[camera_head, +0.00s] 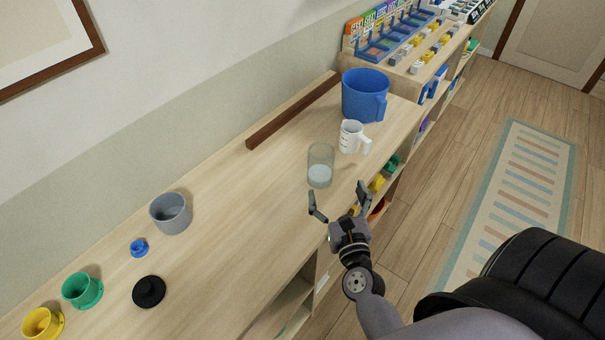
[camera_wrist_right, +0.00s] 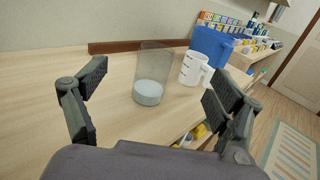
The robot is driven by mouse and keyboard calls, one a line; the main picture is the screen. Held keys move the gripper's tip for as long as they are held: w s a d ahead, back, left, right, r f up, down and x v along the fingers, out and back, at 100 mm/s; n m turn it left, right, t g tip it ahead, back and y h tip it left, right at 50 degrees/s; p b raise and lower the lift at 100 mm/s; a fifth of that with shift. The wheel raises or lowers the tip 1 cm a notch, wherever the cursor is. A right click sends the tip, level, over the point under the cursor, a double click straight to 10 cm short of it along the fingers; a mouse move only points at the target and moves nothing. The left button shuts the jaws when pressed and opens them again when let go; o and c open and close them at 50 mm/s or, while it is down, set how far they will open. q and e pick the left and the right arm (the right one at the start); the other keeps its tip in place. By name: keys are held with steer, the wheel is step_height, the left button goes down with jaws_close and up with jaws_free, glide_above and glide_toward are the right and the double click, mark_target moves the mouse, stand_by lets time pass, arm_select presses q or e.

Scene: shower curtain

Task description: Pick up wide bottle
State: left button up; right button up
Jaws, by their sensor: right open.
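A clear, wide, open-topped container with a pale bottom (camera_head: 320,166), which looks like the wide bottle, stands upright on the wooden shelf top. It also shows between my fingers in the right wrist view (camera_wrist_right: 150,75). My right gripper (camera_head: 338,196) is open and empty, at the shelf's front edge just short of the container. Its two fingers are spread, one to each side of the container in the wrist view, with a gap and no contact visible. My left gripper is not in view.
A white measuring cup (camera_head: 351,137) and a blue pitcher (camera_head: 365,95) stand close behind the container. A brown wooden strip (camera_head: 293,112) lies along the wall. A grey cup (camera_head: 171,213) and a black lid (camera_head: 149,291) are at left. The surface left of the container is clear.

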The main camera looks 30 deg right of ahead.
step_height(320, 180, down, 5)
steer(key=b, duration=0.9)
glide_toward(324, 176)
steer(key=x, duration=0.7)
steer(key=shift+p, duration=0.35)
steer(key=shift+b+x, duration=0.4)
steer(key=shift+x, duration=2.75)
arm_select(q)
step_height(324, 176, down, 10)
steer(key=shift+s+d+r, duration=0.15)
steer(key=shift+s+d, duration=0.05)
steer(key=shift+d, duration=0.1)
arm_select(e)
steer(key=shift+a+r, duration=0.1)
steer(key=shift+r, duration=0.05)
steer(key=shift+c, duration=0.4)
steer(key=c, duration=1.6)
steer(key=shift+c, duration=0.4)
